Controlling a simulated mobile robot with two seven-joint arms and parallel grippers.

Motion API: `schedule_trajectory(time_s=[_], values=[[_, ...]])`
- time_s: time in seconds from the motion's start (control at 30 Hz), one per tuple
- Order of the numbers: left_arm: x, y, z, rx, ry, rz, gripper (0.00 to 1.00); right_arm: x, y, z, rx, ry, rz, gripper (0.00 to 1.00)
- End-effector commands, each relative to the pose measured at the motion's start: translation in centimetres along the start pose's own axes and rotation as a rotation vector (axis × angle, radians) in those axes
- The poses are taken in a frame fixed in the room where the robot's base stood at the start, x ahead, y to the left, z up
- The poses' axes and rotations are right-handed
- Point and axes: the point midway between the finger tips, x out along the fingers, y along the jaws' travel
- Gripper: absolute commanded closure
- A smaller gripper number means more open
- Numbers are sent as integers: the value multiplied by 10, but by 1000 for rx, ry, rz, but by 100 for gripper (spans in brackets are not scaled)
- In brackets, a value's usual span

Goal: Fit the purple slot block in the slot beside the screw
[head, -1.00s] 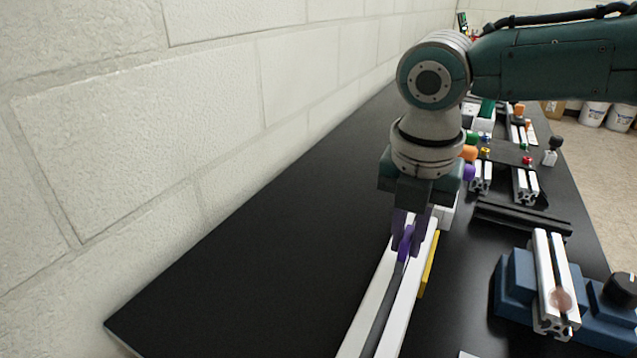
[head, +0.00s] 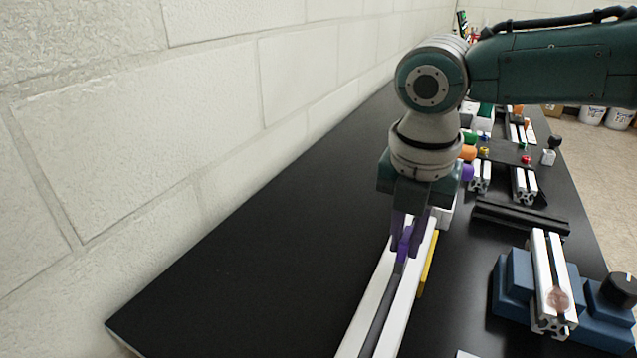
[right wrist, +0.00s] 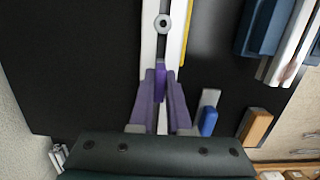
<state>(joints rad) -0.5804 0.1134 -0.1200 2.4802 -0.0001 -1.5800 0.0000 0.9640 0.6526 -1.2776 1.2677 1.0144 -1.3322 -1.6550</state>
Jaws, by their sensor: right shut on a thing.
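The purple slot block (head: 404,245) is between the fingertips of my right gripper (head: 406,244), which is shut on it. In the right wrist view the block (right wrist: 160,80) shows as a small purple piece between the fingers (right wrist: 160,88), in line with the dark slot. The white extrusion (head: 370,310) has this dark slot (head: 384,308) along its top. The block is at the slot, but I cannot tell whether it is seated or just above. The screw (right wrist: 163,22) is a round grey head on the slot, further along and apart from the block. My left gripper is not in view.
A yellow strip (head: 428,265) lies along the extrusion's right side. A blue fixture (head: 514,290) holding a short extrusion (head: 552,280) stands at the right. A dark rail (head: 520,216) and several small parts lie behind. The black table (head: 260,270) is clear on the left.

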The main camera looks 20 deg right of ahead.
Motion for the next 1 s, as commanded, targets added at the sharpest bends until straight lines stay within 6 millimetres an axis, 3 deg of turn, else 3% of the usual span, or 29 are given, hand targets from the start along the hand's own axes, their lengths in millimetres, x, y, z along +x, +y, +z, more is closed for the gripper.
schedule_trajectory(time_s=[1.0], values=[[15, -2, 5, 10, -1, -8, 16, 24, 0, -3, 0, 0, 1, 100]])
